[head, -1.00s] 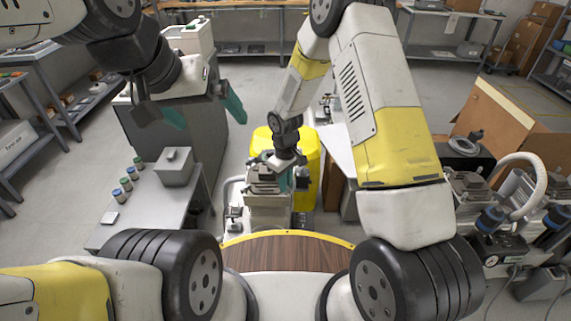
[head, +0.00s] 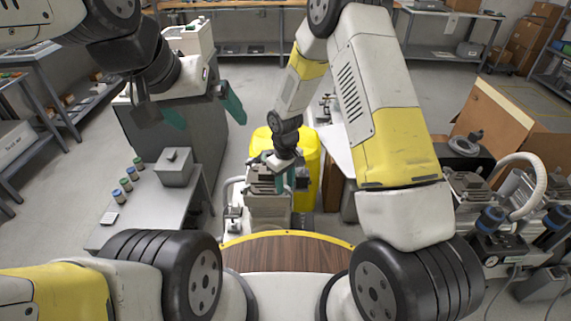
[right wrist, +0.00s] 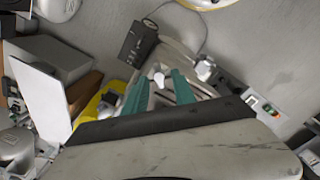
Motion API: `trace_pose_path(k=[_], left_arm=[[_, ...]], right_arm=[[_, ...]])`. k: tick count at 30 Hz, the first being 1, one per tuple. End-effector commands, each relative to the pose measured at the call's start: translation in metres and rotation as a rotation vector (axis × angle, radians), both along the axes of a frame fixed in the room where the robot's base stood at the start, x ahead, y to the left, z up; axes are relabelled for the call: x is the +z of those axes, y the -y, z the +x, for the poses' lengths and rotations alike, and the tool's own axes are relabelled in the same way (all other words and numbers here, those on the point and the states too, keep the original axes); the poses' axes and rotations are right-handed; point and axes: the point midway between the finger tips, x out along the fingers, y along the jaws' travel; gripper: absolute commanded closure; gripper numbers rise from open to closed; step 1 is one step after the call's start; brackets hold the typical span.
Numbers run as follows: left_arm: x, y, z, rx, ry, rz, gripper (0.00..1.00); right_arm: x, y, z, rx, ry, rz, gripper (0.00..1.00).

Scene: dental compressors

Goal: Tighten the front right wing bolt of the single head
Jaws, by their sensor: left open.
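The single-head compressor (head: 268,207) stands ahead of me in the head view, below my right arm. My right gripper (head: 287,180) is down at its top and partly hides it. In the right wrist view the two teal fingers (right wrist: 160,82) stand apart. A small white wing bolt (right wrist: 159,76) shows between their tips, with a visible gap to each side. I cannot tell how far beyond the tips it lies. My left gripper (head: 204,112) is open and empty, raised at the left with its teal fingers wide apart.
A yellow bin (head: 307,170) stands right behind the compressor. A grey table (head: 150,215) with small jars and a grey box (head: 174,167) is at the left. Other compressor equipment (head: 490,215) and a large cardboard box (head: 500,115) are at the right.

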Motion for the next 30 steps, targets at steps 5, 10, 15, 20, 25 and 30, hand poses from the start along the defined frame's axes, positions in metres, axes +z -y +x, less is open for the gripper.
trace_pose_path(k=[5,10,15,20,25,30], left_arm=[[0.000,0.000,0.000,0.000,0.000,0.000,0.00],[0.000,0.000,0.000,0.000,0.000,0.000,0.00],[0.000,0.000,0.000,0.000,0.000,0.000,0.00],[0.000,0.000,0.000,0.000,0.000,0.000,0.00],[0.000,0.000,0.000,0.000,0.000,0.000,0.00],[0.000,0.000,0.000,0.000,0.000,0.000,0.00]], right_arm=[[0.000,0.000,0.000,0.000,-0.001,-0.001,0.68],[0.017,0.000,0.000,0.000,0.001,0.000,0.68],[0.047,0.000,0.001,-0.002,0.002,0.001,0.68],[0.069,0.000,0.001,-0.001,0.001,0.001,0.68],[0.078,0.000,0.000,0.000,-0.001,-0.001,0.68],[0.078,0.000,0.000,0.000,-0.001,-0.001,0.68]])
